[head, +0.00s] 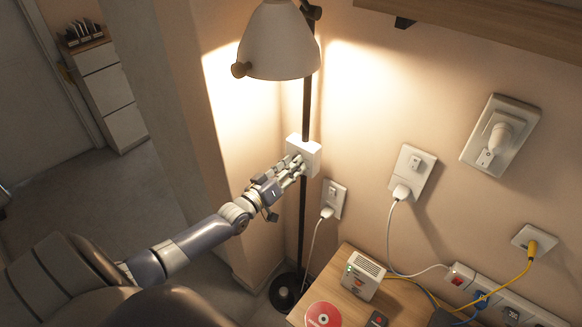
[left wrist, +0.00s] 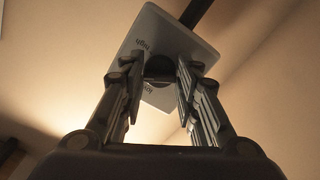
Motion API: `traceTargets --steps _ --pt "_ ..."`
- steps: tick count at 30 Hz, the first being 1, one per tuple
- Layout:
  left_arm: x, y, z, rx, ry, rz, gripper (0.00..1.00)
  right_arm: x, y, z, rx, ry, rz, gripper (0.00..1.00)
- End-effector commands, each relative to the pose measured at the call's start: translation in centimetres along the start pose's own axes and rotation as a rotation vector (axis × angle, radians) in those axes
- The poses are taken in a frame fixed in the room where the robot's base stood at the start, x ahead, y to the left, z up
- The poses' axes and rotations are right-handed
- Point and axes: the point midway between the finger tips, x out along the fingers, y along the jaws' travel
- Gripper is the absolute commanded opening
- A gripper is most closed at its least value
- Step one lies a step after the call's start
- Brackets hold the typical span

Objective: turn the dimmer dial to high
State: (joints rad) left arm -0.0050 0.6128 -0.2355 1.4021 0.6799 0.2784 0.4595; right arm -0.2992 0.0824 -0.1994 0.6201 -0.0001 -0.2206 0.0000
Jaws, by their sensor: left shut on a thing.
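The white dimmer box (head: 306,146) is mounted on the dark pole (head: 306,95) of a floor lamp. The lamp's white shade (head: 277,45) is lit and throws light on the wall. My left gripper (head: 297,164) reaches the front of the box. In the left wrist view, the box (left wrist: 185,40) carries a "high" label and a second, partly hidden label. The dark dimmer dial (left wrist: 158,64) sits between the fingertips of my left gripper (left wrist: 160,72), which is shut on it. The dial's pointer cannot be made out. My right gripper is not in view.
A wooden table (head: 338,280) below right holds a white router (head: 363,275) and a red disc (head: 323,316). Wall switches and plugs (head: 410,170) with hanging cords are right of the pole. A shelf (head: 490,25) juts out above. Open floor (head: 150,200) lies left.

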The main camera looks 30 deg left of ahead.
Motion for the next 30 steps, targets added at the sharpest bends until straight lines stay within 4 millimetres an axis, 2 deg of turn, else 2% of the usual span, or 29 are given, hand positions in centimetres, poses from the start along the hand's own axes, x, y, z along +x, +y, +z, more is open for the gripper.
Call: traceTargets --steps 11,30 --pt "0.0 -0.05 -0.08 0.163 0.001 -0.002 0.06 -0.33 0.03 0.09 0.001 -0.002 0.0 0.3" --pt "0.02 -0.13 -0.12 0.747 0.002 -0.001 0.06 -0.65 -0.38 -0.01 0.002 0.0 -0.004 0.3"
